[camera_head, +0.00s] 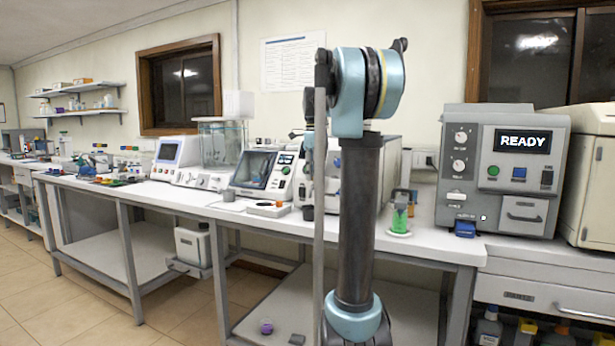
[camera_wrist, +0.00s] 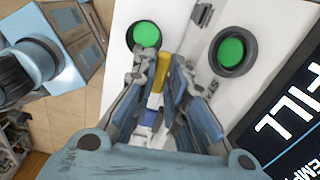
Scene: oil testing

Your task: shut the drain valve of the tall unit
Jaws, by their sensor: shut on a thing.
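In the wrist view, my gripper (camera_wrist: 160,72) is closed around a narrow yellow lever (camera_wrist: 161,76), which looks like the drain valve's handle. A blue and white piece (camera_wrist: 150,118) shows lower between the fingers. The lever is in front of a white panel (camera_wrist: 118,80), most likely the tall unit's face. The fingers hide most of the valve, so I cannot tell its exact turn. In the head view, a light-coloured unit (camera_head: 389,160) stands partly hidden behind my arm, and my gripper is not clearly visible there.
The white panel bears a left green round button (camera_wrist: 146,34), a right one (camera_wrist: 231,52) and a dark display (camera_wrist: 290,120) reading FILL.

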